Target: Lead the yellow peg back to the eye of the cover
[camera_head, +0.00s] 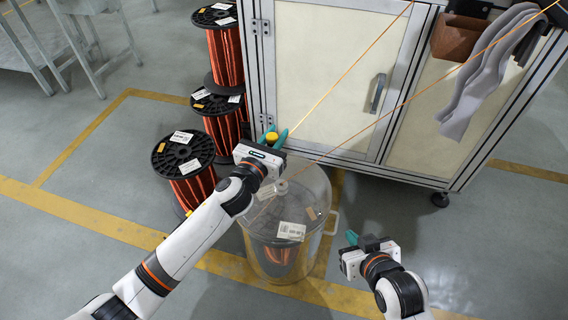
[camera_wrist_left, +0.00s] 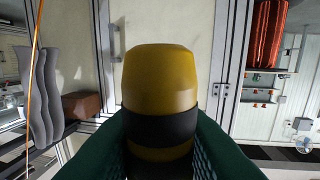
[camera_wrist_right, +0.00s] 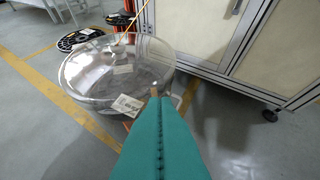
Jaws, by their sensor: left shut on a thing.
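The yellow peg (camera_head: 272,138) is gripped in the teal fingers of my left gripper (camera_head: 276,140), above and slightly left of the clear drum. In the left wrist view the peg (camera_wrist_left: 158,75) stands up between the fingers, yellow with a dark band. The clear cover (camera_head: 325,203) sits on the drum, with a small eye (camera_head: 281,186) near its top middle. A copper wire (camera_head: 345,76) runs from the upper right toward the peg; another wire (camera_head: 440,85) slants down toward the cover. My right gripper (camera_head: 352,238) is shut and empty, right of the drum; its fingers (camera_wrist_right: 158,140) meet.
Black-ended copper spools (camera_head: 183,154) stand left of the drum. A white cabinet (camera_head: 335,85) with a door handle (camera_head: 377,93) stands close behind the left gripper. A brown box (camera_head: 455,38) and grey wavy parts (camera_head: 480,85) are at upper right. Floor at the lower right is clear.

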